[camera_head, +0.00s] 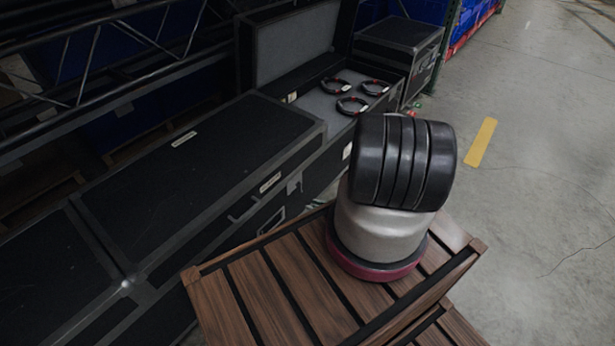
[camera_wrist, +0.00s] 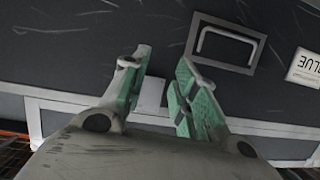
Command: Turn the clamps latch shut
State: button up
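In the wrist view my gripper (camera_wrist: 162,62) is open, its two green-padded fingers apart in front of a dark case front (camera_wrist: 90,75). A small pale metal piece (camera_wrist: 152,95), perhaps the latch, shows between the fingers at the light metal edge strip. I cannot tell whether the fingers touch it or whether it is turned. In the head view, an open case (camera_head: 315,103) has a grey lining and holds three black rings with red marks (camera_head: 352,106), possibly the clamps. My gripper is not visible in the head view; my arm hides part of the case fronts.
A recessed handle (camera_wrist: 228,46) is right of my gripper. A long closed black case (camera_head: 200,150) lies left of the open one; another closed case (camera_head: 400,35) stands behind. A slatted wooden surface (camera_head: 290,290) is in front. Concrete floor (camera_head: 545,200) at right is clear.

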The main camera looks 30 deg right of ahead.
aim_at(300, 184)
notch_tip(300, 184, up, 7)
jog(key=w+d+t, duration=0.1)
jog(key=w+t, duration=0.2)
jog(key=shift+y, duration=0.4)
jog(key=x, duration=0.7)
jog(key=shift+w+r, duration=0.1)
grip_shut()
